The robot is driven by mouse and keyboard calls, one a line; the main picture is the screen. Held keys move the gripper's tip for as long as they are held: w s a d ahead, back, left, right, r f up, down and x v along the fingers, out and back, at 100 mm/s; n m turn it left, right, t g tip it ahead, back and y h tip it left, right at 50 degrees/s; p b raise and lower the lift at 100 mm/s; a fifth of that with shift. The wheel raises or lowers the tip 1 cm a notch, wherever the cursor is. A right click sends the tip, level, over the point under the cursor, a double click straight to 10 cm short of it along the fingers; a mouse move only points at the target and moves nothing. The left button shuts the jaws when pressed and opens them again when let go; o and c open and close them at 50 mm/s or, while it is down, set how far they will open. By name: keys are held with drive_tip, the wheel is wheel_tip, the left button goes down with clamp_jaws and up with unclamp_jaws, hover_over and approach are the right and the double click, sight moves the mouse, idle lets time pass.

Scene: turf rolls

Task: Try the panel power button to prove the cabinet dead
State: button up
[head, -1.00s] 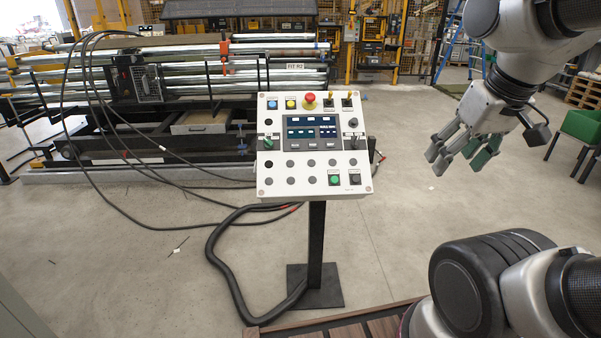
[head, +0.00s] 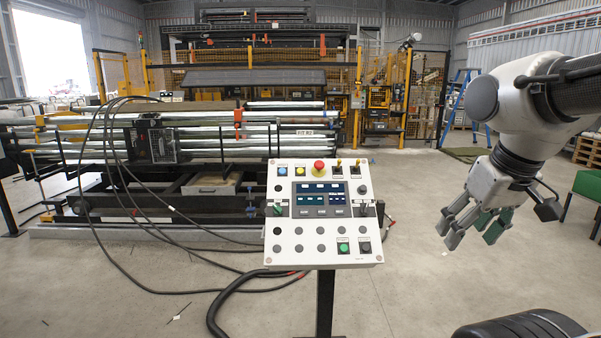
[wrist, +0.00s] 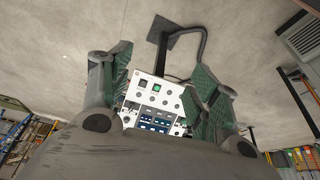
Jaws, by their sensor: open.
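The control panel (head: 322,262) is a white box on a black post, in the middle of the head view. It has a lit display (head: 320,198), a red mushroom button (head: 319,166), rows of dark buttons and a green button (head: 343,247) beside a black one (head: 364,247) at the lower right. I cannot read the small labels. My gripper (head: 476,231) is open and empty, to the right of the panel and apart from it. In the wrist view the panel (wrist: 153,97) shows upside down between the open fingers, with the green button (wrist: 156,88) in sight.
Behind the panel stands a machine with metal rollers (head: 90,140). Black cables (head: 150,225) run from it across the floor on the left. A green box (head: 588,186) stands at the right edge. The concrete floor (head: 430,290) right of the post is clear.

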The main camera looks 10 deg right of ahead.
drive_tip(key=shift+c, duration=0.4)
clamp_jaws()
idle(0.9)
